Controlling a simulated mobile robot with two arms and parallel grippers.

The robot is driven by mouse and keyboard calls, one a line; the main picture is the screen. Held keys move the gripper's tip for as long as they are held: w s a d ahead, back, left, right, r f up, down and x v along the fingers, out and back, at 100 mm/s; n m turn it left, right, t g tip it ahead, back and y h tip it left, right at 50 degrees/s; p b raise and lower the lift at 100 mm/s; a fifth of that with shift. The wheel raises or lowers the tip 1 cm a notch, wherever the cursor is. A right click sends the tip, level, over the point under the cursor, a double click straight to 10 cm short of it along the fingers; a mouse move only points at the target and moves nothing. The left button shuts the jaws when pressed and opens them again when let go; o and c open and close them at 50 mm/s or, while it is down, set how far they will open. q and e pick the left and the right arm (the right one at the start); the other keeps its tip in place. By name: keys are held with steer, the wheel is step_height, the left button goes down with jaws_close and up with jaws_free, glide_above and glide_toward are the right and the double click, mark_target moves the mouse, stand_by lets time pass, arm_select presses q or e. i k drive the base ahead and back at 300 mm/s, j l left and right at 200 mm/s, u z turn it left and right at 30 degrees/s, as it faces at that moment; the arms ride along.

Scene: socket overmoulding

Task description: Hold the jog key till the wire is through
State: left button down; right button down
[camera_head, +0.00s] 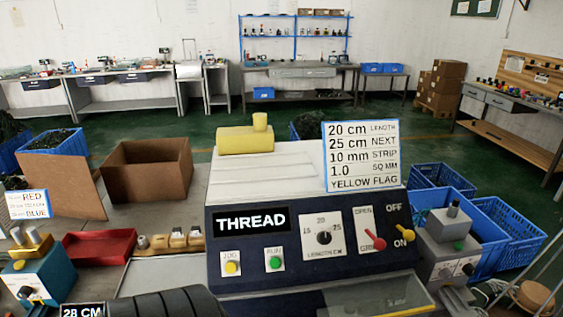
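The yellow jog key (232,268) is on the front panel of a dark blue machine (300,284), under the label JOG. Nothing touches it in this view. The machine's display (251,221) reads THREAD. The green RUN key (275,263) is to its right. A length dial (323,238) stands in the middle of the panel. A red lever (376,242) points down towards GRIP, and a yellow lever (404,233) is at ON. I cannot make out the wire. Neither of my grippers shows in the head view.
A card (362,157) on top of the machine reads 20 cm length, yellow flag. A red tray (99,247) and an open cardboard box (148,168) are to the left. A black ribbed object (165,303) is at bottom left. Blue crates (507,219) stand at right.

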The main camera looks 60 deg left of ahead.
mark_target(230, 266)
steer(key=u, duration=2.25)
